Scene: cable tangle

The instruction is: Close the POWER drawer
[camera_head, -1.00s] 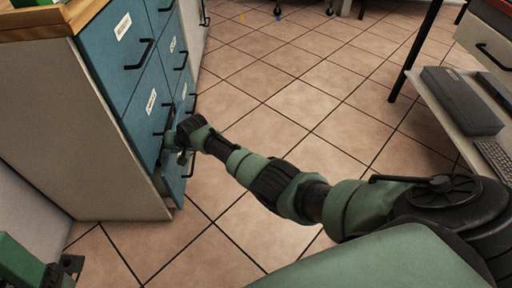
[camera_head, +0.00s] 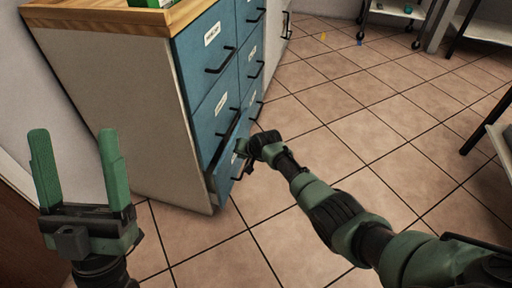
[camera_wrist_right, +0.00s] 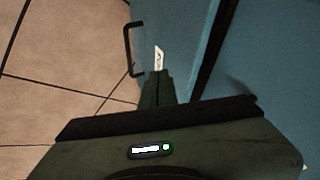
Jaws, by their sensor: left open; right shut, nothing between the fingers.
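The blue drawer fronts sit in a cabinet on the left of the head view. The bottom near drawer (camera_head: 222,174) stands out a little from the cabinet face; its label is too small to read. My right gripper (camera_head: 243,146) is at this drawer's front, shut and empty. In the right wrist view its closed fingers (camera_wrist_right: 157,82) point at a blue front with a white label (camera_wrist_right: 159,58) and a black handle (camera_wrist_right: 130,48). I cannot tell whether they touch it. My left gripper (camera_head: 78,170) is open and empty, left of the cabinet's side panel.
The cabinet (camera_head: 125,110) has a wooden top (camera_head: 120,18) with a green item (camera_head: 150,3) on it. Other blue drawers with black handles look shut. Open tiled floor (camera_head: 330,110) lies to the right. A wheeled cart (camera_head: 395,12) stands at the back, a table at the right edge.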

